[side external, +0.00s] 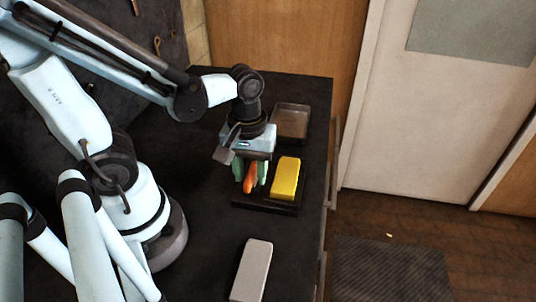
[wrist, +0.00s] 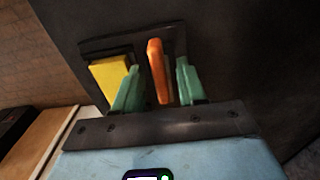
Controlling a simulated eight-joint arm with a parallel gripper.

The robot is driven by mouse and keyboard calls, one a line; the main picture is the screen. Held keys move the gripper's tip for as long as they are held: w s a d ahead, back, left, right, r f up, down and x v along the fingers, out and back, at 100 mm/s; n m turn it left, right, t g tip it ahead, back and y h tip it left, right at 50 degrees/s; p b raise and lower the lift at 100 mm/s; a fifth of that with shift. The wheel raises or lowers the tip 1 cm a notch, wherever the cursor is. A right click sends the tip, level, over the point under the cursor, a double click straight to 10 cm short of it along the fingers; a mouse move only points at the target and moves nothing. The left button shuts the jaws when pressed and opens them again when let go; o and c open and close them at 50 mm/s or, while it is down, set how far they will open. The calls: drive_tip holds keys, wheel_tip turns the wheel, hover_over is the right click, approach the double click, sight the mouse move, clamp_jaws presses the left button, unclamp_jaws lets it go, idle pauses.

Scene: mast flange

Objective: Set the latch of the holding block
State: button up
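The holding block is a dark base (side external: 266,204) on the black bench, with a yellow block (side external: 286,179) on its right part. The base (wrist: 96,46) and the yellow block (wrist: 110,73) also show in the wrist view. An orange latch lever (wrist: 157,72) stands beside the yellow block; it shows in the side view too (side external: 250,184). My gripper (wrist: 159,69) has green fingers, one on each side of the lever. Gaps show between the lever and both fingers, so the gripper is open around it. The lever's foot is partly hidden in both views.
A brown, shallow tray (side external: 292,108) lies behind the holding block near the bench's right edge. A light grey block (side external: 252,270) lies at the front of the bench. The dark bench top (side external: 205,215) between my base and the holding block is clear.

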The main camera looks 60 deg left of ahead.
sight(250, 171)
drive_tip(key=shift+r, duration=0.1)
wheel_tip(250, 171, up, 12)
idle(1.0)
drive_tip(key=w+a+f+m+t, duration=0.1)
drive_tip(key=w+f+m+t, duration=0.2)
drive_tip(key=w+m+t, duration=0.3)
drive_tip(key=shift+a+f+m+t, duration=0.2)
drive_tip(key=shift+m+t, duration=0.4)
drive_tip(key=shift+m, duration=1)
